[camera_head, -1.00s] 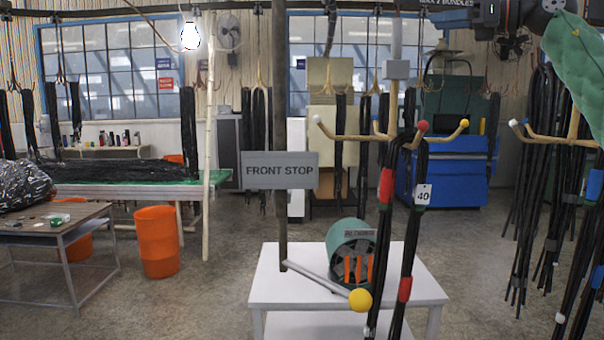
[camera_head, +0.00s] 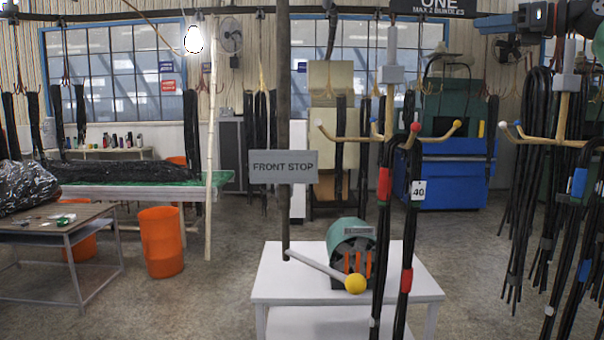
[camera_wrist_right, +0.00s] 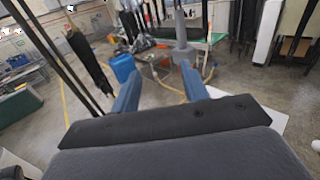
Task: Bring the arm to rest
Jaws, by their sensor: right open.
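My right gripper (camera_head: 512,20) shows at the top right of the head view, high up beside the ONE sign. The right wrist view shows its two blue fingers (camera_wrist_right: 160,84) apart, with nothing between them. My left gripper is not in view. In the head view, black hoses (camera_head: 379,230) with red bands and a tag marked 40 (camera_head: 418,190) hang from a wooden hook rack (camera_head: 345,139) with coloured tips. My right gripper is apart from these hoses.
More hoses (camera_head: 533,180) hang from a rack at the right. A white table (camera_head: 277,287) stands low in the middle with a green drum (camera_head: 350,234). A FRONT STOP sign (camera_head: 283,167) hangs on a post. An orange bin (camera_head: 160,242) stands on open floor at the left.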

